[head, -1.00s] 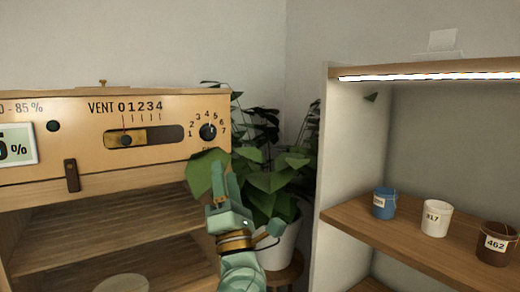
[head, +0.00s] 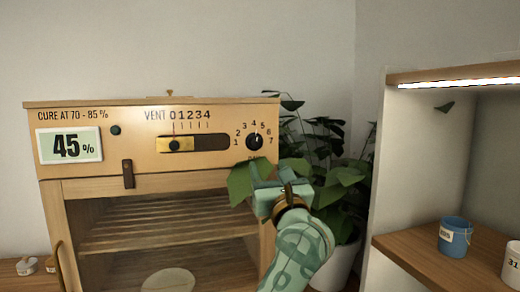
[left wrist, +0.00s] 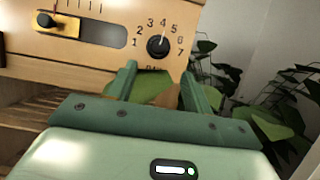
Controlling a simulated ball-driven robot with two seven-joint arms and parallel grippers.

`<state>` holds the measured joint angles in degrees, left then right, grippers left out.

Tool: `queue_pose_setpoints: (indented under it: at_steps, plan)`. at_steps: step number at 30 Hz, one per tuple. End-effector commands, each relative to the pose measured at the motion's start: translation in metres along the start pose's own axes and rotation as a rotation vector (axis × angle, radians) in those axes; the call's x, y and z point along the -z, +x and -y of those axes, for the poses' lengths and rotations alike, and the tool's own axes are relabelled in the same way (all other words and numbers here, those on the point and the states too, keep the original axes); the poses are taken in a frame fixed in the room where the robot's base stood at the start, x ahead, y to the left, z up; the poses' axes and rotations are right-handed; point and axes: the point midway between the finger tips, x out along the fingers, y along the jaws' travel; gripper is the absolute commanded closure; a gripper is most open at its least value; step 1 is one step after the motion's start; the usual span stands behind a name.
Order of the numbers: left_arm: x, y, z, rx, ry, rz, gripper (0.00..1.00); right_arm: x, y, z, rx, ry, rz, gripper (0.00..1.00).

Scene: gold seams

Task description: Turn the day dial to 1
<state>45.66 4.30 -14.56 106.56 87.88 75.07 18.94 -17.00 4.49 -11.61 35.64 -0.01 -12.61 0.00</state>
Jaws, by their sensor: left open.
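The day dial (head: 254,142) is a small black knob at the upper right of the wooden cabinet front, ringed by the numbers 1 to 7. It also shows in the left wrist view (left wrist: 157,47). Its pale mark points roughly up, near 4. My left gripper (head: 270,172) is open and empty, just below the dial in the head view. In the left wrist view its two fingers (left wrist: 158,72) point toward the panel, with the dial just beyond and above the gap. The dial's lower label is partly hidden. My right gripper is not in view.
The vent slider (head: 174,145) sits left of the dial, and a display (head: 68,146) reads 45%. A leafy plant (head: 340,180) stands right of the cabinet, with leaves behind my gripper. A shelf (head: 400,252) with a blue pot (head: 454,237) is at the right.

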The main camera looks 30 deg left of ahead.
Motion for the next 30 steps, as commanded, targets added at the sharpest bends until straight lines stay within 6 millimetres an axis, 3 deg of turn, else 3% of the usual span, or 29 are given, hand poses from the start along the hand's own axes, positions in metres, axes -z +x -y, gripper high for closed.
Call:
queue_pose_setpoints:
  at_steps: [3,10,15,24,29,30]
  plan:
    - [0.000,0.031,-0.001,-0.003,0.003,0.002,0.49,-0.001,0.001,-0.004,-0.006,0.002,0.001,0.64]
    - [0.000,0.075,-0.001,-0.002,0.003,0.001,0.49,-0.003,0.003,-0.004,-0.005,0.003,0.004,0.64]
    - [0.000,0.089,0.000,-0.001,0.002,0.001,0.49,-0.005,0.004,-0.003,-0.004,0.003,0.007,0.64]
    - [0.000,0.092,0.000,0.000,0.002,0.000,0.49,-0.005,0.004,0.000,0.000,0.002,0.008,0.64]
    - [0.000,0.091,0.000,0.000,0.002,0.000,0.94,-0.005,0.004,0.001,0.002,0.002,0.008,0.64]
    - [0.000,0.091,0.000,0.000,0.002,0.000,0.93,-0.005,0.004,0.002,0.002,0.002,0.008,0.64]
